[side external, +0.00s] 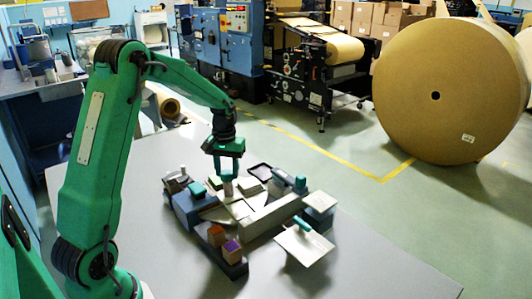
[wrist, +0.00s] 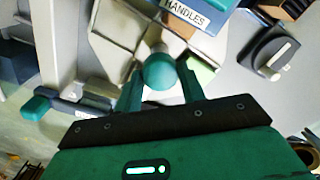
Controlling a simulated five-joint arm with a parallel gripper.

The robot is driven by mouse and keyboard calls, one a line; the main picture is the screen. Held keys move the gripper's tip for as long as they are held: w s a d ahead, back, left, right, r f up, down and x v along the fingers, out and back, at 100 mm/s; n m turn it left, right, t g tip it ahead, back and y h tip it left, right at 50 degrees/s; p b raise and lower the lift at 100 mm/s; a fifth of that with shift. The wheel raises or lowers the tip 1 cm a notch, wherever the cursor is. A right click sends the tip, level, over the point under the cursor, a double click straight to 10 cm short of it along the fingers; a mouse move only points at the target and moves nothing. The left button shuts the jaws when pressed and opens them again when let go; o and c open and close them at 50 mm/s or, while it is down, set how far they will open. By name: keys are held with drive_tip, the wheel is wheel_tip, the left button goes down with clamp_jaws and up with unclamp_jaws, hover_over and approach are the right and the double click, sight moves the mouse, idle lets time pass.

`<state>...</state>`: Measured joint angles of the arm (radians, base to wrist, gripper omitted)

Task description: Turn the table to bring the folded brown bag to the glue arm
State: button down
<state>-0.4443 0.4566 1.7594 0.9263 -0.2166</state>
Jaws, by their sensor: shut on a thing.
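My gripper (side external: 228,172) points down over the middle of the work station and is shut on an upright knob (side external: 228,189). In the wrist view the knob's round teal top (wrist: 160,71) sits between my two fingers. Around the knob's foot lies the pale table (wrist: 112,52), divided by raised lines; my gripper hides its near part. I cannot make out a folded brown bag with certainty. Small brown blocks (side external: 216,236) stand in a dark holder at the front. A teal-handled part (side external: 300,185) stands to the right; I cannot tell whether it is the glue arm.
A box labelled HANDLES (wrist: 188,14) is close beyond the knob. A black dial with a pale pointer (wrist: 272,53) is at right in the wrist view. A white plate with a teal handle (side external: 303,245) lies front right. The grey bench (side external: 380,258) is clear at right.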

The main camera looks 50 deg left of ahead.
drive_tip(key=shift+r+n, duration=0.1)
drive_tip(key=shift+n, duration=0.5)
drive_tip(key=c, duration=0.9)
unclamp_jaws()
drive_tip(key=shift+o, duration=0.2)
drive_tip(key=shift+r, duration=3.85)
drive_tip(key=shift+d+r, duration=0.1)
